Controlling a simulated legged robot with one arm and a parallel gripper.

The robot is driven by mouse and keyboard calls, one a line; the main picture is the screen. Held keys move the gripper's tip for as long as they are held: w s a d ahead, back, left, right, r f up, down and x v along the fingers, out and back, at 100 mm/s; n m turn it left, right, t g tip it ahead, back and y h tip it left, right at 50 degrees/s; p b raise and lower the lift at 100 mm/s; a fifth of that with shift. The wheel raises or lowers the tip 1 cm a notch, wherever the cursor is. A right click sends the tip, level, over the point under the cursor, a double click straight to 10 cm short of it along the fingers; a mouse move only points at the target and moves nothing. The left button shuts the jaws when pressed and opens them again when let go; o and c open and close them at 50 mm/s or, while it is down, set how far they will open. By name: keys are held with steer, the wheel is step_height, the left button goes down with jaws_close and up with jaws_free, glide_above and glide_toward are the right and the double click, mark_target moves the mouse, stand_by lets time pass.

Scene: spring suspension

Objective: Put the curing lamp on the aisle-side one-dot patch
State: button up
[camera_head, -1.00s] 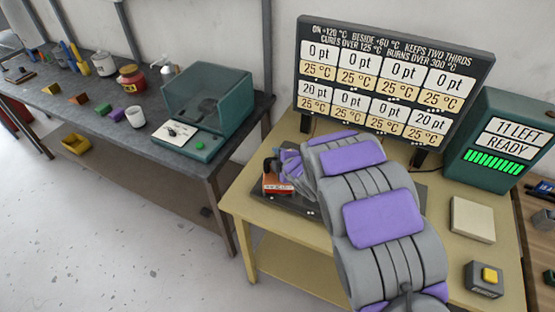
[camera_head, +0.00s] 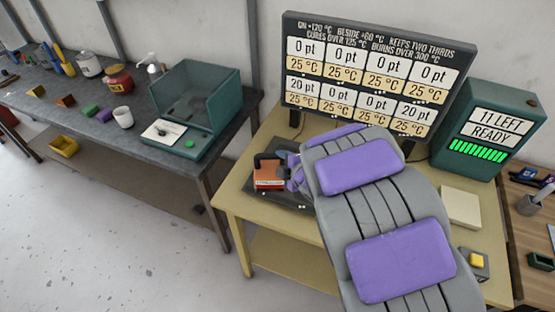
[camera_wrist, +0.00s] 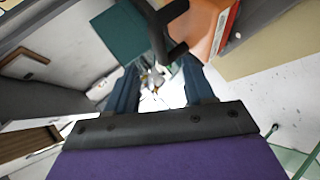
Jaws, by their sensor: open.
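The curing lamp, an orange-red box with a black handle (camera_head: 268,176), stands upright on the left part of a dark plate (camera_head: 291,200) on the yellow table. Small white dots show along the plate's edge; most of its patches are hidden by my arm, and I cannot tell which patch is under the lamp. My gripper (camera_head: 290,168) is just right of the lamp, mostly hidden behind my arm. In the wrist view, my gripper's two blue fingers (camera_wrist: 160,84) are apart with nothing between them. The lamp's orange body (camera_wrist: 207,28) and black handle lie just beyond the fingertips.
A display board (camera_head: 375,75) at the back shows 20 pt twice, otherwise 0 pt, all at 25 °C. A green box (camera_head: 490,130) reads "11 LEFT READY". A beige pad (camera_head: 461,206) and yellow button (camera_head: 476,260) are at right. The grey bench (camera_head: 60,100) at left holds several items.

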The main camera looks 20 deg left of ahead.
steer(key=shift+s+d+r, duration=0.15)
steer(key=shift+r, duration=0.05)
steer(key=w+d+r+m+t+h, duration=0.1)
steer(key=d+r+m+h, duration=0.2)
steer(key=d, duration=0.5)
steer(key=d+r+m+h, duration=0.2)
steer(key=d+m+h, duration=0.15)
steer(key=d, duration=0.45)
steer(key=s+d+r+m+g+h, duration=0.2)
steer(key=s+d+m+g+h, duration=0.15)
steer(key=s+d+m, duration=0.65)
steer(key=s+d+r+m+g, duration=0.1)
steer(key=s+m+g, duration=0.1)
steer(key=s, duration=0.7)
steer(key=s+d+r+m+g, duration=0.1)
steer(key=s+m+g, duration=0.2)
steer(key=s, duration=0.6)
steer(key=s+d+r+m+g+y, duration=0.1)
steer(key=s+d+m+g, duration=0.1)
steer(key=s, duration=0.7)
steer(key=shift+r+m, duration=0.15)
steer(key=shift+m, duration=0.2)
